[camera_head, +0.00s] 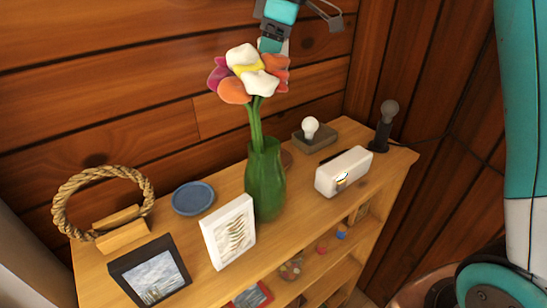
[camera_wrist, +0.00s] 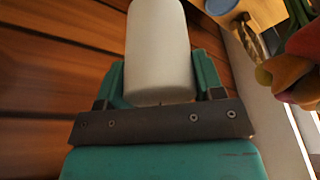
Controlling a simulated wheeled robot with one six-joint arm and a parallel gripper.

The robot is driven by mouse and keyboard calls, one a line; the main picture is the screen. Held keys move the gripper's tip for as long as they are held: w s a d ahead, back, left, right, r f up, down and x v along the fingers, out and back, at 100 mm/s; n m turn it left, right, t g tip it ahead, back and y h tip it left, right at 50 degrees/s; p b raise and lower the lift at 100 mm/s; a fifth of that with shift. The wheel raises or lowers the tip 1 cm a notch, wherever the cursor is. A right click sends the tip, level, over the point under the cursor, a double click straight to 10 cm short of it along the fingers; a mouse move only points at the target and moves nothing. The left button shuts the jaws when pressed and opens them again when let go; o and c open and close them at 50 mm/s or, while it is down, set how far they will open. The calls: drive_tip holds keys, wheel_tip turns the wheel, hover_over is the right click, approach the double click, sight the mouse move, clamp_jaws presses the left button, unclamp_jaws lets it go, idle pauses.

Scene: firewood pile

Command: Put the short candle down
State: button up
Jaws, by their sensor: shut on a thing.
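The short candle (camera_wrist: 158,45) is a plain white cylinder and fills the upper middle of the wrist view. My gripper (camera_wrist: 160,78) is shut on it, with one teal finger on either side. In the head view my gripper (camera_head: 272,40) is at the top, in the air above and behind the flowers, near the plank wall. The flowers hide much of the candle there; only a pale sliver shows beside the fingers. The candle is held clear of the wooden shelf top (camera_head: 300,178).
A green vase (camera_head: 265,180) with tall flowers (camera_head: 250,75) stands mid-shelf below my gripper. Around it are a blue dish (camera_head: 193,198), rope ring (camera_head: 62,210), white frame (camera_head: 229,232), dark frame (camera_head: 150,271), white box (camera_head: 343,172), bulb (camera_head: 310,127) and dark lamp (camera_head: 384,125). Small bare patches lie between them.

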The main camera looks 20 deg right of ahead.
wheel_tip(320, 180, down, 20)
drive_tip(key=p, duration=0.3)
drive_tip(key=shift+r, duration=0.25)
drive_tip(key=shift+f, duration=0.15)
drive_tip(key=o, duration=1.1)
drive_tip(key=shift+c, duration=0.2)
